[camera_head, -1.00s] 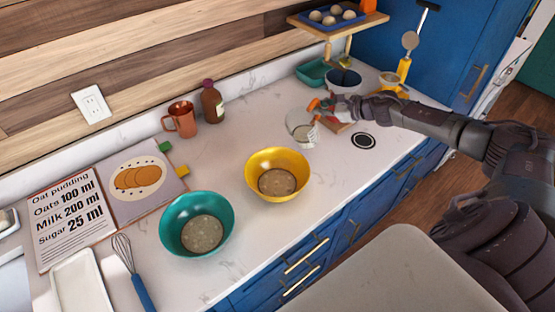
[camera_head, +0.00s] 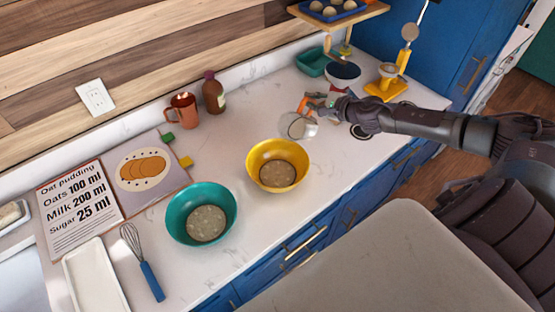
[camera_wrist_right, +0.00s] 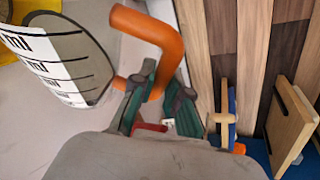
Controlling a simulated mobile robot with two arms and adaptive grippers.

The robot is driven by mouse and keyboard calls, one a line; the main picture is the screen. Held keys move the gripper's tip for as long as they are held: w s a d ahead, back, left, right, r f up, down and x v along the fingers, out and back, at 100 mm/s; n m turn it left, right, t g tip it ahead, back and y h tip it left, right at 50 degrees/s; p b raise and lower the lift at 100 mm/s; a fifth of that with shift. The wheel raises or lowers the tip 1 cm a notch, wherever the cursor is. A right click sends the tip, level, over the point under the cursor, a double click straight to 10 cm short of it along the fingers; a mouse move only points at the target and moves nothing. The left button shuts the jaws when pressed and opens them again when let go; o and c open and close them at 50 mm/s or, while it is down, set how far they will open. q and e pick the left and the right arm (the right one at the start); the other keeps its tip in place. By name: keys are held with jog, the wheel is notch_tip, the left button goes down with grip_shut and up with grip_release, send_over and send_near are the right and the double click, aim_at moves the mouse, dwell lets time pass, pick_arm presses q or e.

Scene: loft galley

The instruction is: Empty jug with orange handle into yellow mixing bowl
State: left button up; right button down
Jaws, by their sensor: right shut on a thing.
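The clear measuring jug (camera_head: 297,126) with an orange handle (camera_head: 304,105) is held above the counter, just behind and right of the yellow mixing bowl (camera_head: 302,157). The jug looks tilted. My right gripper (camera_head: 335,104) is shut on the handle. In the right wrist view, the fingers (camera_wrist_right: 160,100) close around the orange handle (camera_wrist_right: 155,38), with the marked jug wall (camera_wrist_right: 65,60) to the left. A bit of yellow, likely the bowl (camera_wrist_right: 12,14), shows at the top left corner. The yellow bowl holds a pale beige content. The jug's content is unclear. My left gripper is out of view.
A teal bowl (camera_head: 178,222) with beige content stands left of the yellow bowl. Behind are a copper mug (camera_head: 183,110) and brown bottle (camera_head: 213,95). A whisk (camera_head: 148,278) lies front left.

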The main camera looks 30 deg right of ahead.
aim_at(309, 99)
jog(key=shift+r, duration=0.1)
jog(key=shift+s+a+r, duration=0.15)
jog(key=shift+s+a, duration=0.05)
jog(key=shift+s+a+r+n, duration=0.1)
jog(key=shift+a+r+n, duration=0.1)
jog(key=shift+n, duration=0.1)
jog(key=shift+r+p, duration=0.2)
jog(key=shift+p, duration=0.15)
jog(key=shift+a+h, duration=0.1)
jog(key=shift+h, duration=0.2)
jog(key=shift+s+a+r+n+t, duration=0.15)
jog(key=shift+a+r+n+t, duration=0.2)
jog(key=shift+r, duration=0.2)
jog(key=shift+a+n, duration=0.15)
jog(key=shift+n, duration=0.1)
jog(key=shift+f+h, duration=0.1)
jog(key=shift+h, duration=0.2)
jog(key=shift+w, duration=0.2)
